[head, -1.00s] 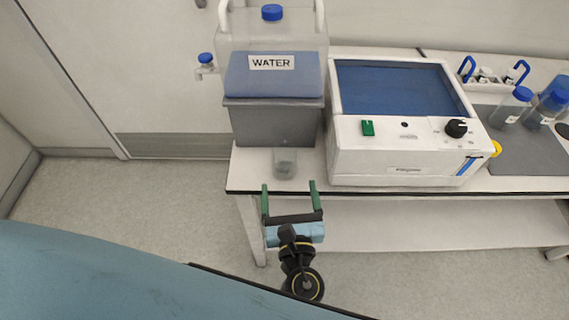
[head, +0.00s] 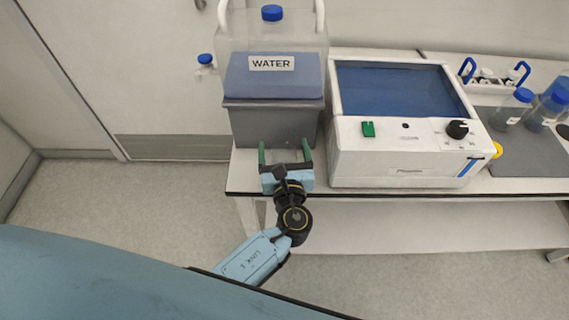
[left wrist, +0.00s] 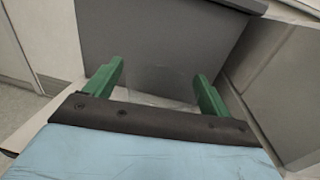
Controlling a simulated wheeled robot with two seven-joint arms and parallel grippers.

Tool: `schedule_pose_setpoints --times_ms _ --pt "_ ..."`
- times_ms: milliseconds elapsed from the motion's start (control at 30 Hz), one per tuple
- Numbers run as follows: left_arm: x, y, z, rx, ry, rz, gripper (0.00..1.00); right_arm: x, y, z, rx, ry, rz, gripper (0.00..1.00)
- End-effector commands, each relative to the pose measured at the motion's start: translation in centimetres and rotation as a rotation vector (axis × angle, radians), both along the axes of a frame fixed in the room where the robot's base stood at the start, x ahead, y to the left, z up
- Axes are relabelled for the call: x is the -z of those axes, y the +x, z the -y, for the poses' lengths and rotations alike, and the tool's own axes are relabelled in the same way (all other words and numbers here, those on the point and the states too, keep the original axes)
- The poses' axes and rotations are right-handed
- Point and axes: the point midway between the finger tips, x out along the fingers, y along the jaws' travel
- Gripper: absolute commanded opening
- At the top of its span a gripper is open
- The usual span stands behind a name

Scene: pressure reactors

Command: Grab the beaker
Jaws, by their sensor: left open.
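The beaker (head: 284,157) is small and clear and stands near the front left edge of the white bench, before the grey stand. It is hard to make out, and my left gripper hides part of it. My left gripper (head: 284,152) is open, with one green finger on each side of the beaker. In the left wrist view a faint clear shape of the beaker (left wrist: 155,98) shows between the fingers (left wrist: 157,82). I cannot tell whether either finger touches it. My right gripper is not in view.
A white machine (head: 400,150) with a blue top stands close on the right. Blue-capped bottles (head: 515,105) are farther right. The floor to the left is clear.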

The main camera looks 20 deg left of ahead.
Motion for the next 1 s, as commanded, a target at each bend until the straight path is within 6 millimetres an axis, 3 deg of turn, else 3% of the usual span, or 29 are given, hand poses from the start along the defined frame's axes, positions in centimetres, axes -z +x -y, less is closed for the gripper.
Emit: schedule_pose_setpoints --times_ms 167,533,800,1000 --pt "0.0 0.0 0.0 0.000 0.000 0.000 0.80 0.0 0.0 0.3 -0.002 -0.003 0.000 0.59" --pt "0.0 0.0 0.0 -0.001 0.000 0.000 0.33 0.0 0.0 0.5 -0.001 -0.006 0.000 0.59" --pt "-0.2 -0.1 0.0 -0.001 -0.001 0.000 0.33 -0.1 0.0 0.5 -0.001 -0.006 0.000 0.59" --pt "-1.9 -0.1 0.0 -0.001 -0.003 0.001 0.33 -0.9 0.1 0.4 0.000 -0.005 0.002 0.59"
